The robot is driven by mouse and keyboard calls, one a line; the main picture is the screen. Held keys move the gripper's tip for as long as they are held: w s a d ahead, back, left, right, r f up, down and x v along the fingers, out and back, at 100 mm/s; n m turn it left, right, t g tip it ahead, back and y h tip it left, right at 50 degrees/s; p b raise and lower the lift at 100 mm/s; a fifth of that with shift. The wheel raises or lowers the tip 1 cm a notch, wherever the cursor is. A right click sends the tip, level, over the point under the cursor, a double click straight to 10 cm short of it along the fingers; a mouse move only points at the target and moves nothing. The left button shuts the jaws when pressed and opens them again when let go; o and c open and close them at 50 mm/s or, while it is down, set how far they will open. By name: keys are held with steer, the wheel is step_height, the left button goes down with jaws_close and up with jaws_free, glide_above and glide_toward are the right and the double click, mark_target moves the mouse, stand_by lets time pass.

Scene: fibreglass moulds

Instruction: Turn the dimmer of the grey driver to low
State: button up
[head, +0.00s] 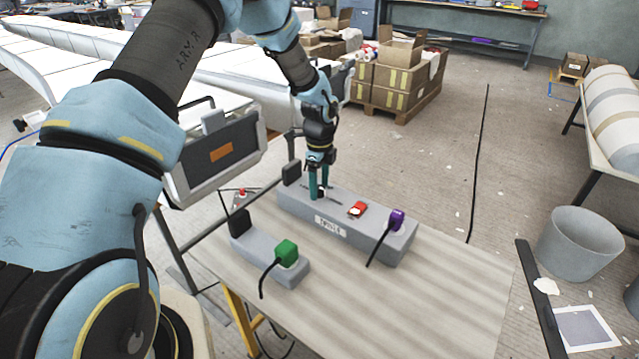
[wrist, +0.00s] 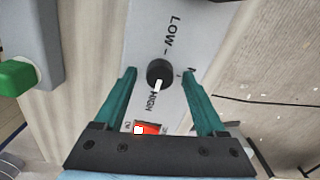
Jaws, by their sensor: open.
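The grey driver (head: 287,206) is a long box on the table, with a printed label on its front. In the wrist view, its top face (wrist: 205,45) carries a round black dimmer knob (wrist: 158,70) between the words LOW and HIGH. The knob's white pointer is toward HIGH. My gripper (head: 319,196) points down over the driver. Its teal fingers stand open on both sides of the knob, with a gap on each side in the wrist view. In the head view the fingers mostly hide the knob.
A red switch (head: 357,209) and a purple plug (head: 396,220) with a black cord sit on the driver. The table's right side (head: 450,290) is clear.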

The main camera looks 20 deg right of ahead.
jaws_close()
stand_by(0.5)
